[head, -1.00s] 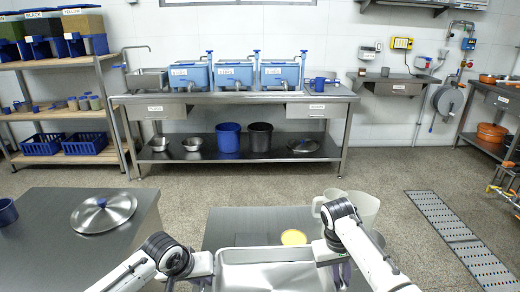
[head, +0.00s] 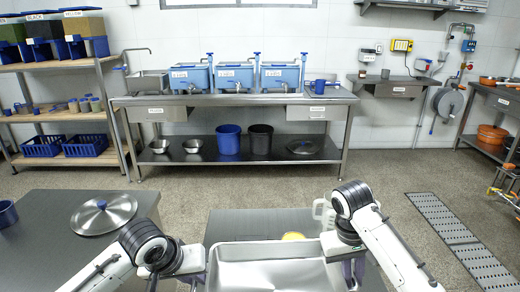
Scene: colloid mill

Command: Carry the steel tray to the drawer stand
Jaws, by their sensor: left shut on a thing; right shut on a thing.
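The steel tray (head: 270,252) is a shallow, shiny rectangular pan at the bottom centre, cut off by the lower edge. It appears held above the grey table (head: 258,222) in front of me. My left gripper (head: 198,281) is shut on its left side, and my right gripper (head: 350,270) is shut on its right side; the fingertips are partly hidden. The tray looks about level and its visible inside is empty. A small steel stand with a drawer-like front (head: 398,89) is at the back right wall; I cannot tell whether it is the drawer stand.
A yellow disc (head: 293,236) and a pale jug (head: 322,212) stand on the table behind the tray, partly hidden. A left table holds a steel lid (head: 103,212). A long bench (head: 225,98) lines the back wall. Open floor (head: 270,184) lies between.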

